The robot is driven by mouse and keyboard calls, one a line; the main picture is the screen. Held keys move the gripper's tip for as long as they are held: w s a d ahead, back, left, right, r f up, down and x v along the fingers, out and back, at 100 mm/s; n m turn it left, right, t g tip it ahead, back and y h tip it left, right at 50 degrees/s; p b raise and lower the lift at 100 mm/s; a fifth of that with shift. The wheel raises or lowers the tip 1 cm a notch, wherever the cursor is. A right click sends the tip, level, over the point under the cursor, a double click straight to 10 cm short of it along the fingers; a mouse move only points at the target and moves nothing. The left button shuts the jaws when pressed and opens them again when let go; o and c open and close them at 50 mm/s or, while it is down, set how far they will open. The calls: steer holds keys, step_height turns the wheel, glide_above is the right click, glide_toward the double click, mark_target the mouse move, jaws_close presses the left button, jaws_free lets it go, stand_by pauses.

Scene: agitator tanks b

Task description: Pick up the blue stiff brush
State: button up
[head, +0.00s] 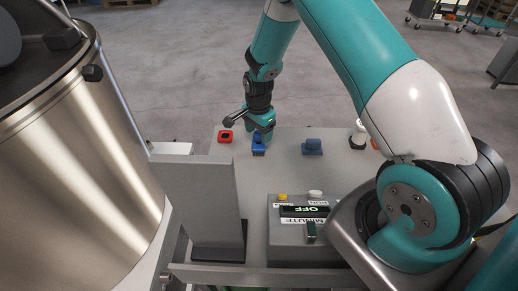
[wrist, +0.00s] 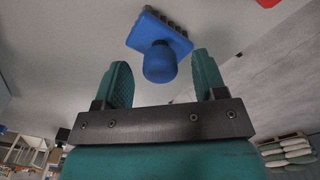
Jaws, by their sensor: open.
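The blue stiff brush shows in the wrist view (wrist: 160,42) as a blue block with a round knob handle and dark bristles along its far edge. Its knob is between and slightly beyond my two green fingertips, with gaps on both sides. In the head view the blue brush (head: 258,147) sits on the grey bench top, just below my gripper (head: 262,130). My gripper is open and empty. It partly hides the brush in the head view.
On the bench (head: 285,170) stand a red object (head: 225,136) left of the brush, another blue object (head: 312,147) to the right, and a white bottle (head: 357,133). A grey control box (head: 300,245) reading OFF and an upright grey panel (head: 205,200) stand nearer. A steel tank (head: 80,180) is left.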

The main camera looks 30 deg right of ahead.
steer(key=shift+f, duration=0.65)
steer(key=shift+r, duration=0.15)
steer(key=c, duration=1.1)
steer(key=shift+c, duration=0.2)
steer(key=shift+r, duration=0.1)
